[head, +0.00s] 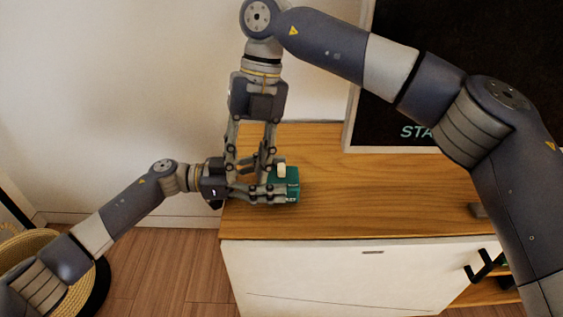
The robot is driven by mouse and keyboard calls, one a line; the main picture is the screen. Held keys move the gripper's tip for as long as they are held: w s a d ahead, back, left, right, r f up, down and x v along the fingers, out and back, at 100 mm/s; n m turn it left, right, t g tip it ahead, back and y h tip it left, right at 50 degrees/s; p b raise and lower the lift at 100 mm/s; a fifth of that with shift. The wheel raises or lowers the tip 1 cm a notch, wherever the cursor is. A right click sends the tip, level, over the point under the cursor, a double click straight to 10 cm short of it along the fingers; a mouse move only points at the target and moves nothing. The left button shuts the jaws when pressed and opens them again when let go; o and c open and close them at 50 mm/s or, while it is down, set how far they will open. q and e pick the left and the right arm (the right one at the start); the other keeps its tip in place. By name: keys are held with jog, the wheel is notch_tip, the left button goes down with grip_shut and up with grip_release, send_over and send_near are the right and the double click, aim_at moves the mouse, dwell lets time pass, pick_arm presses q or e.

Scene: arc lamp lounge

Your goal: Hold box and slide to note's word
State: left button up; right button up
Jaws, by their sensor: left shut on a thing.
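A small green box (293,183) with a pale knob (282,170) on top sits on the wooden cabinet top near its left end. Small white lettering on its front is too small to read surely. My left gripper (283,192) reaches in from the left and is shut on the box. My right gripper (248,182) points down just left of the box, with its fingers apart and wood showing between them. A dark framed panel (400,95) behind shows teal letters "STA"; my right arm hides any that follow. No separate note is clearly visible.
A woven basket (30,245) stands on the floor at the left. The pale wall (110,90) is close behind.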

aim_at(282, 167)
jog(key=w+d+r+m+t+h, duration=0.2)
jog(key=w+d+r+m+t, duration=0.1)
jog(key=w+d+r, duration=0.3)
notch_tip(282, 167, down, 12)
jog(key=shift+w+r, duration=0.1)
jog(key=shift+r, duration=0.05)
grip_shut()
